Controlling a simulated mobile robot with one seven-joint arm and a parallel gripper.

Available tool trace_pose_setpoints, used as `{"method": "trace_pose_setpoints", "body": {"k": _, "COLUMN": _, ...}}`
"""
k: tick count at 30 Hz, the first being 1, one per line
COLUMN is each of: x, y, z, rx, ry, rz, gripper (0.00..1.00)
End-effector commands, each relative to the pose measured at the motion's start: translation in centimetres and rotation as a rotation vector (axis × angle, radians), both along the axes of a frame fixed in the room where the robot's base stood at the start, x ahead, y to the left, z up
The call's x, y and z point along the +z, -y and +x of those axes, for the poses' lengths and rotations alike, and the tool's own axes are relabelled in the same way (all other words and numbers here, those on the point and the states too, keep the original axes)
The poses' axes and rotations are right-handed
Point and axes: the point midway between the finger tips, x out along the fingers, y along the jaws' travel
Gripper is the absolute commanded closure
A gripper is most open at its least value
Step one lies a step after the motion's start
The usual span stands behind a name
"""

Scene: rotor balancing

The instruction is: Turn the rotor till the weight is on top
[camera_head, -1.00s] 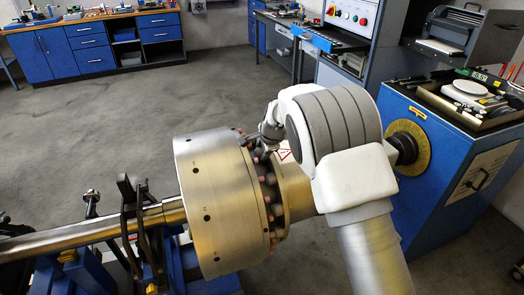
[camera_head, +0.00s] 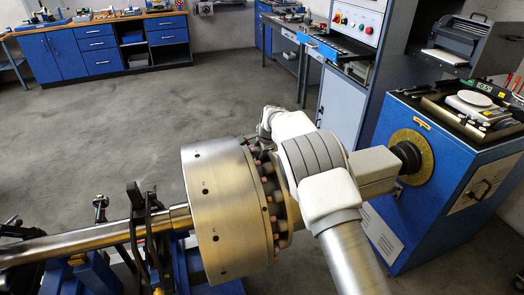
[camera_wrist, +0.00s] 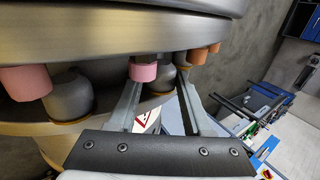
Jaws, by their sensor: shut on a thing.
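The rotor (camera_head: 222,215) is a wide brushed-metal drum lying on a horizontal shaft, with small dark holes in its rim. A ring of studs with pink and orange caps (camera_head: 265,210) runs along its right face, with grey rounded studs between them. My gripper (camera_wrist: 160,82) is at the far upper side of this ring. In the wrist view its two fingers straddle a grey rounded stud (camera_wrist: 168,78) just under the rotor's rim and are shut on it. A pink cap (camera_wrist: 143,70) sits beside the left finger. I cannot make out a distinct weight.
The shaft (camera_head: 95,233) runs left over blue supports (camera_head: 95,275) with dark clamps. On the right, a blue drive cabinet (camera_head: 435,205) with a yellow dial (camera_head: 415,158) carries tools. The floor behind the rotor is clear.

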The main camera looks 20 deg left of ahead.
Motion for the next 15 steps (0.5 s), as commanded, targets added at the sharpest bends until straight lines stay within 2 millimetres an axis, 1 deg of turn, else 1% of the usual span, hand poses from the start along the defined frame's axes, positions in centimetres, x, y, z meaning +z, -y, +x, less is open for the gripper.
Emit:
{"method": "trace_pose_setpoints", "body": {"k": 1, "x": 0.67, "y": -0.2, "z": 0.28, "rx": -0.001, "ry": 0.008, "rz": 0.006, "gripper": 1.0}}
{"method": "trace_pose_setpoints", "body": {"k": 10, "x": 0.81, "y": -0.29, "z": 0.38, "rx": -0.001, "ry": 0.012, "rz": 0.009, "gripper": 1.0}}
{"method": "trace_pose_setpoints", "body": {"k": 11, "x": 0.82, "y": -0.29, "z": 0.39, "rx": -0.001, "ry": 0.012, "rz": 0.009, "gripper": 0.47}}
{"method": "trace_pose_setpoints", "body": {"k": 15, "x": 0.7, "y": -0.25, "z": 0.35, "rx": -0.001, "ry": 0.01, "rz": 0.008, "gripper": 0.22}}
